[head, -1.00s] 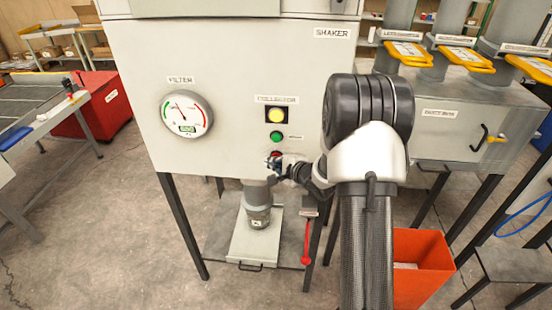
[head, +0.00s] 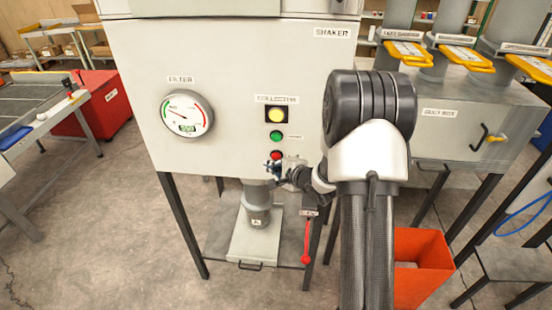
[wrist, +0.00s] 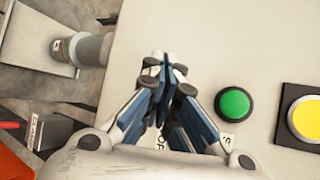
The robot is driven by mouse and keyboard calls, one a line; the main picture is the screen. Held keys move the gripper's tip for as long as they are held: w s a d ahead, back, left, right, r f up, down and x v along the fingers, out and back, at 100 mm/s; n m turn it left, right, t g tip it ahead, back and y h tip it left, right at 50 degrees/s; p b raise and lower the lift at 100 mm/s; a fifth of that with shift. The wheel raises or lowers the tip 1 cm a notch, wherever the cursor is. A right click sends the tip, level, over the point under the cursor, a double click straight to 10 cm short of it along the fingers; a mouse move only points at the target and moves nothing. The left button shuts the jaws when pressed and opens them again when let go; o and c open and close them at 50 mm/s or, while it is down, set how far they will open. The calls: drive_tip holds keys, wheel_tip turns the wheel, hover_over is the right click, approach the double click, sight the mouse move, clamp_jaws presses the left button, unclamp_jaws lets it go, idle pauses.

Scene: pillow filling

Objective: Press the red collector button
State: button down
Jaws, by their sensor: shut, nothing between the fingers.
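The red collector button (head: 276,155) is on the front of the pale shaker cabinet, below a green button (head: 276,135) and a yellow lamp (head: 276,115). My gripper (head: 272,165) is shut and empty, with its tips just below the red button in the head view. I cannot tell whether they touch the panel. In the wrist view the shut fingers (wrist: 163,62) point at the panel and the red button is not visible. The green button (wrist: 233,103) and yellow lamp (wrist: 307,118) show to their right.
A round filter gauge (head: 187,114) is left of the buttons. A grey pipe outlet (head: 257,200) hangs below the cabinet, above a tray. A red-handled lever (head: 306,240) and an orange bin (head: 422,265) are lower right. Open floor lies to the left.

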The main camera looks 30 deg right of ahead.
drive_tip(key=shift+s+a, duration=0.7)
drive_tip(key=shift+s, duration=0.35)
drive_tip(key=shift+s+a, duration=0.7)
drive_tip(key=shift+s, duration=0.35)
drive_tip(key=s+a+r+n+g+h+b, duration=0.2)
drive_tip(key=s+a+r+n+g+h, duration=0.2)
drive_tip(key=s+r+n, duration=0.6)
drive_tip(key=s+a+r+n+g+y+b, duration=0.1)
drive_tip(key=s+a+n, duration=0.4)
drive_tip(key=s, duration=0.6)
drive_tip(key=s+a+r+n+g+y+b, duration=0.1)
drive_tip(key=s+a+n+g, duration=0.2)
drive_tip(key=s, duration=0.8)
drive_tip(key=a+n, duration=0.2)
drive_tip(key=a, duration=0.1)
drive_tip(key=shift+s+r+n+y+b, duration=0.15)
drive_tip(key=shift+r+n+y+b, duration=0.05)
drive_tip(key=shift+n+y+b, duration=0.1)
